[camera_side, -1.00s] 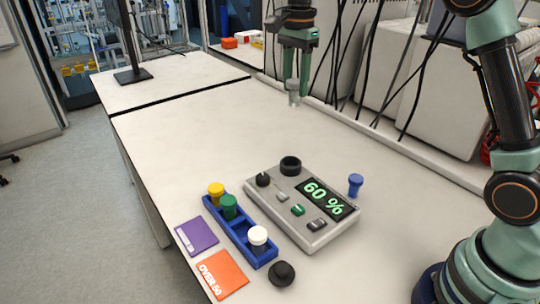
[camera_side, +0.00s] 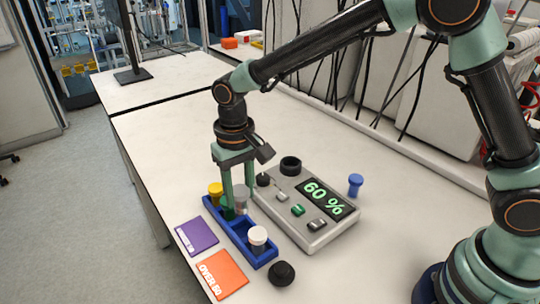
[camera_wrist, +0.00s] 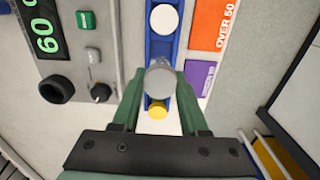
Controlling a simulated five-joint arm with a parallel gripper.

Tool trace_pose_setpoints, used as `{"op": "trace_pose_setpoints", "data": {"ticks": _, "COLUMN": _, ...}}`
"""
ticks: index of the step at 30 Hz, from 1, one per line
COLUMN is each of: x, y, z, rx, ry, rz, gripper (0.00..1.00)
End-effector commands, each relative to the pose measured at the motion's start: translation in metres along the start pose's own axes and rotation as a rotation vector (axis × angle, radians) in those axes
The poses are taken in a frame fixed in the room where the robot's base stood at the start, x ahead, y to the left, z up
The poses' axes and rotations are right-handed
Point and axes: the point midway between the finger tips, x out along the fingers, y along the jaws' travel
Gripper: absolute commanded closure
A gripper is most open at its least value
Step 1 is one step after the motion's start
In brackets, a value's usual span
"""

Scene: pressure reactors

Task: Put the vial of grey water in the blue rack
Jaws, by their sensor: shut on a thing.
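My gripper (camera_side: 240,203) points down over the blue rack (camera_side: 265,261) and is shut on the vial of grey water (camera_side: 240,196). The vial looks upright, with a pale grey top; it also shows between the fingers in the wrist view (camera_wrist: 160,80). The rack holds a yellow-capped vial (camera_side: 215,189) at its far end and a white-capped vial (camera_side: 257,238) near its near end. An empty slot shows beside the white-capped vial. I cannot tell whether the grey vial's bottom is inside a slot.
A grey device (camera_side: 317,238) reading 60 % stands right of the rack, with a black ring holder (camera_side: 290,165) on it. A blue-capped vial (camera_side: 355,184) stands behind it. A black knob-like piece (camera_side: 281,274), purple card (camera_side: 196,236) and orange card (camera_side: 222,274) lie nearby.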

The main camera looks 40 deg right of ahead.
Motion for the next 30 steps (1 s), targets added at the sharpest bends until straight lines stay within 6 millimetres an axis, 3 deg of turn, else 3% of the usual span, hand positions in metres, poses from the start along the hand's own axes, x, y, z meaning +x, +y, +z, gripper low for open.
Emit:
{"op": "trace_pose_setpoints", "data": {"ticks": 18, "x": 0.037, "y": -0.001, "z": 0.002, "rx": -0.016, "ry": -0.002, "rz": 0.001, "gripper": 1.0}}
{"op": "trace_pose_setpoints", "data": {"ticks": 30, "x": 0.039, "y": -0.002, "z": 0.002, "rx": -0.015, "ry": 0.0, "rz": 0.0, "gripper": 1.0}}
